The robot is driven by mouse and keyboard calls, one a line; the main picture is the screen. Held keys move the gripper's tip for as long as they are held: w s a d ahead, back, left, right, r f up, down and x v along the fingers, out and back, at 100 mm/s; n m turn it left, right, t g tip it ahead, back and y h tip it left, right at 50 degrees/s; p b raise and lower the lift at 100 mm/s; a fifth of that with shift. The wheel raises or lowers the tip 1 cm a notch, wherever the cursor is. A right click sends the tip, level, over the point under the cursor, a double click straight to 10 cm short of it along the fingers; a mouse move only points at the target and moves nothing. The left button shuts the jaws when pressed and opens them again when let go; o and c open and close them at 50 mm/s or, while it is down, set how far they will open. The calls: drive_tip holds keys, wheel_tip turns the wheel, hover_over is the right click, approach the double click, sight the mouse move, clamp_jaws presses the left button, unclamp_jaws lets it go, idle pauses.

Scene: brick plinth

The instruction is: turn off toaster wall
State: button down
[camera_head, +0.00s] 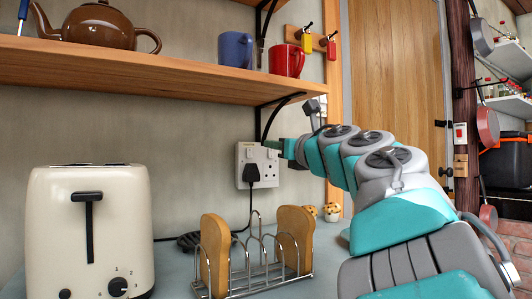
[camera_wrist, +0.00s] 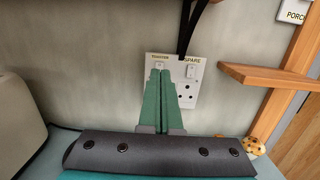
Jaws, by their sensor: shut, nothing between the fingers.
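A white double wall socket (camera_head: 242,160) is on the wall above the counter; it also shows in the wrist view (camera_wrist: 192,98). In the wrist view its left half is labelled TOASTER and its right half SPARE. The toaster switch (camera_wrist: 160,65) shows just above my fingertips. A black plug (camera_head: 251,174) with a cable sits in the left outlet; my fingers hide it in the wrist view. My gripper (camera_head: 268,145) is shut and empty, its green fingertips (camera_wrist: 160,72) in front of the socket's upper part. I cannot tell whether they touch it. The cream toaster (camera_head: 60,220) stands at left.
A chrome toast rack (camera_head: 262,270) with bread slices stands below the socket. A wooden shelf (camera_head: 150,82) with a teapot (camera_head: 100,25), a blue mug (camera_head: 235,50) and a red mug (camera_head: 286,60) overhangs it. A black shelf bracket (camera_head: 258,115) is close to my fingers.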

drive_tip(key=shift+r+v, duration=0.25)
drive_tip(key=shift+v, duration=0.8)
drive_tip(key=shift+r+v, duration=0.25)
drive_tip(key=shift+v, duration=0.85)
